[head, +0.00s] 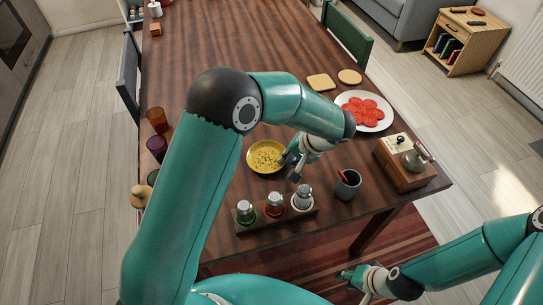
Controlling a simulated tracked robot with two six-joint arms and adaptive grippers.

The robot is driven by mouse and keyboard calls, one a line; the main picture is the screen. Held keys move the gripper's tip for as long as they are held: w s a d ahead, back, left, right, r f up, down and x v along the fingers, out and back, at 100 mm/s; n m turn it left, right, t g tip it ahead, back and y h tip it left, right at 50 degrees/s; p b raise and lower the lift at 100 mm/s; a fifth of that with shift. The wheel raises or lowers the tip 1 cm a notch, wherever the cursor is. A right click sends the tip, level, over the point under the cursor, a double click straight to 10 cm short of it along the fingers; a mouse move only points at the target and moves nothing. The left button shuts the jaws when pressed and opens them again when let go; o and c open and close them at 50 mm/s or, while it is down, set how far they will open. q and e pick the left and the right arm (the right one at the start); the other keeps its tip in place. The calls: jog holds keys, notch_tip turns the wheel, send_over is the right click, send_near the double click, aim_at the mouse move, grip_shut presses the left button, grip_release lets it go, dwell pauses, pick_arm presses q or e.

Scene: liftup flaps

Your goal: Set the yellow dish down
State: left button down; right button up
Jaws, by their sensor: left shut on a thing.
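The yellow dish (263,158) holds pale food with dark flecks and appears level, at or close above the wooden table (222,60). My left gripper (287,160) is shut on the dish's right rim. Whether the dish touches the table I cannot tell. My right gripper (346,275) is at the lower right, past the table's near edge and away from the dish. Its fingers are too small to read.
A rack with several shakers (274,205) stands in front of the dish. A grey cup (347,186), a wooden grinder box (404,166) and a plate of red slices (378,124) are to the right. Dark glasses (157,148) stand at the left edge. The far tabletop is mostly clear.

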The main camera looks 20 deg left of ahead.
pick_arm(q)
jog(key=c, duration=1.2)
grip_release()
jog(key=shift+f, duration=0.25)
